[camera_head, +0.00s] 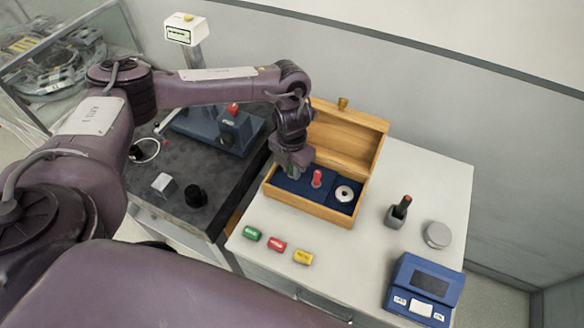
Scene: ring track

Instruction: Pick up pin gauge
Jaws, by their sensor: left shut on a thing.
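An open wooden box (303,208) with a dark blue lining stands on the white table. A red upright pin (317,178) and a pale ring with a dark hole (344,193) sit in the lining. My left gripper (293,171) reaches down into the left part of the box, left of the red pin. It is shut on a small green piece that shows only partly between its fingers; I cannot tell its full shape or whether it is clear of the lining. My right gripper is not in view.
Green (251,233), red (277,244) and yellow (303,257) tags lie in front of the box. A grey holder (395,217), a round grey disc (437,235) and a blue instrument (423,288) stand to the right. The dark plate (160,208) on the left carries fixtures.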

